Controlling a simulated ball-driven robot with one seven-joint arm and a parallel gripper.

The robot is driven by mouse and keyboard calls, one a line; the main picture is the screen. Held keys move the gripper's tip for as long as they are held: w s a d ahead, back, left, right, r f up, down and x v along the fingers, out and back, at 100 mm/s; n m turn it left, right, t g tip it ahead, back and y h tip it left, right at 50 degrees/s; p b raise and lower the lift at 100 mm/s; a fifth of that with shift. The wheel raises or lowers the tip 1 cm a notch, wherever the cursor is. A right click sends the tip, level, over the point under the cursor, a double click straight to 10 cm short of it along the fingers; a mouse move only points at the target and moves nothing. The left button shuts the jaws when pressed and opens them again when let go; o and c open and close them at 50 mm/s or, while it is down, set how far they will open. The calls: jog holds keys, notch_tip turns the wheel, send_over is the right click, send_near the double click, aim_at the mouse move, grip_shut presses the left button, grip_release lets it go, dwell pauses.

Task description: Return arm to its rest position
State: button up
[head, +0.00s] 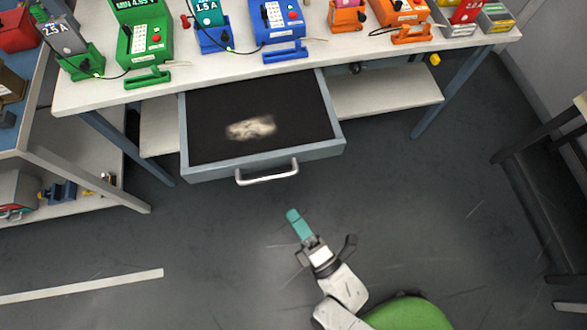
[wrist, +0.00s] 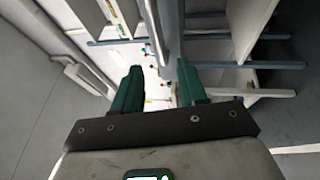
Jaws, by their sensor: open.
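My gripper (head: 294,216) is low in the middle of the head view, over the floor in front of the workbench and short of the open drawer. Its teal fingers point up toward the drawer. The wrist view shows my gripper (wrist: 160,76) with its two dark green fingers apart and nothing between them. My arm is folded close above my green base.
Green, blue and orange devices stand on the bench. A side table (head: 60,165) is at left, another at right. Floor between is clear.

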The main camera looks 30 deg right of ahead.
dwell(0.4)
jog(key=w+d+f+m+g, duration=0.3)
jog(key=w+d+m+g, duration=0.3)
jog(key=m+g, duration=0.25)
jog(key=s+d+r+m+g+h, duration=0.2)
jog(key=s+d+r+m+g, duration=0.5)
jog(key=s+d+m+g, duration=0.3)
jog(key=s+d+m, duration=0.2)
jog(key=shift+s+d+r+h, duration=0.15)
jog(key=shift+s+d+h, duration=0.05)
jog(key=shift+s+h, duration=0.15)
